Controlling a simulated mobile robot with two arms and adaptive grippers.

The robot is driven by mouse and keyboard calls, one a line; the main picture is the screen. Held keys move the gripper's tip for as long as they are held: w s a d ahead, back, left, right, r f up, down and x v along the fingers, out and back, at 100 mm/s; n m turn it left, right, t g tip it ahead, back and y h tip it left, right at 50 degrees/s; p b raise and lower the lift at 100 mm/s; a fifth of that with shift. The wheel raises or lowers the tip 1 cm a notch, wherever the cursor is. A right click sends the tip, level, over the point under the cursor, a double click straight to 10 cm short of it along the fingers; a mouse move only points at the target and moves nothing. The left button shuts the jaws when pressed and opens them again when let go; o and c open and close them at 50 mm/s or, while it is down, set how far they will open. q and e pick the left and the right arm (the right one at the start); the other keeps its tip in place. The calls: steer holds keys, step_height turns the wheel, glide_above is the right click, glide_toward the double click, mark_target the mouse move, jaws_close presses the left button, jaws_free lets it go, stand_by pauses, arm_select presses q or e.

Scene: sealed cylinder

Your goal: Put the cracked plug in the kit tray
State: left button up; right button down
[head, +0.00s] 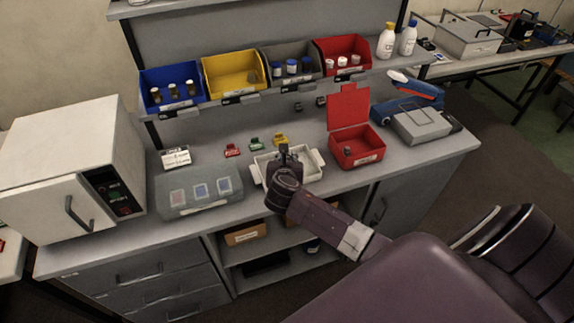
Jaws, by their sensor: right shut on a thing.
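The white tray with side handles (314,157) sits on the grey workbench near its front edge; I take it to be the kit tray. My right gripper (284,150) reaches over it from the front right, pointing away from me, and hides its middle. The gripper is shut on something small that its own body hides. I cannot tell whether this is the cracked plug, or whether it touches the tray. No cracked plug can be clearly made out elsewhere. A small dark thing (348,151) lies in the open red box (358,158). My left gripper is out of view.
A clear-lidded case (198,192) lies left of the tray, beside a white oven-like unit (75,165). Small red (232,150), green (255,144) and yellow (280,140) items lie behind the tray. A blue and grey device (420,122) stands right. Coloured bins line the shelf above.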

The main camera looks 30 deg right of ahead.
step_height(320, 180, down, 4)
steer(key=shift+r, duration=0.25)
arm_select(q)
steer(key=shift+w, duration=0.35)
arm_select(e)
steer(key=shift+f, duration=0.15)
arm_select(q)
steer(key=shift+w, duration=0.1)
arm_select(e)
steer(key=shift+f, duration=0.15)
steer(key=c, duration=1.7)
jaws_free()
steer(key=shift+c, duration=0.2)
steer(key=shift+r, duration=0.2)
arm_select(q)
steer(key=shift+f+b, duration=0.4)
arm_select(e)
steer(key=v, duration=1.2)
